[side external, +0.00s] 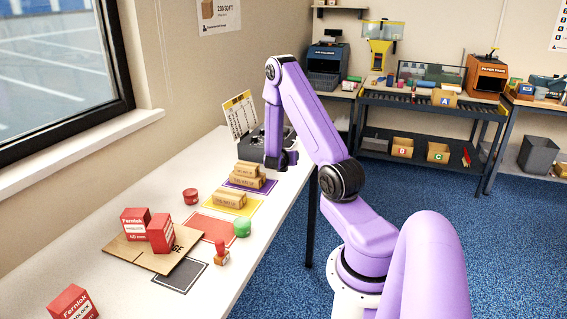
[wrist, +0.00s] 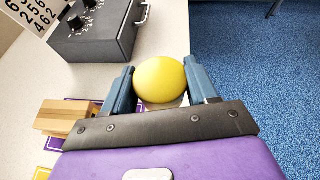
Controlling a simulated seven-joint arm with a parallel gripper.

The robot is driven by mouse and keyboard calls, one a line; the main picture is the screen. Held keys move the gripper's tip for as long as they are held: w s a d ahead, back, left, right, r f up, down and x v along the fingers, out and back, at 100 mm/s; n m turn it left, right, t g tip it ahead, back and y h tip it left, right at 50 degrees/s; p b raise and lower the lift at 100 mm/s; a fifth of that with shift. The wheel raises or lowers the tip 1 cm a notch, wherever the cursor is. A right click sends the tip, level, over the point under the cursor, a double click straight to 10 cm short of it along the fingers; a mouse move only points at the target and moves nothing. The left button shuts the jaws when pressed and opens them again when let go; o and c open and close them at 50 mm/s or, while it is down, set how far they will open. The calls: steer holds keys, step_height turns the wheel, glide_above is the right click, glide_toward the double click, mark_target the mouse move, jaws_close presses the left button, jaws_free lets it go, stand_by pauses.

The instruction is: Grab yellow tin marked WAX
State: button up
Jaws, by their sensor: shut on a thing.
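In the side view, my gripper (side external: 281,160) is at the far end of the white table, close to a dark box with knobs. The tin cannot be made out there.
The dark knobbed box (wrist: 95,32) is just beyond my gripper. Brown cartons (side external: 248,176) lie on purple and yellow mats nearby. The table's right edge is close.

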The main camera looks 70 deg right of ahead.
steer(key=s+a+r, duration=0.3)
steer(key=s+a, duration=0.1)
steer(key=a, duration=0.2)
steer(key=shift+s, duration=0.2)
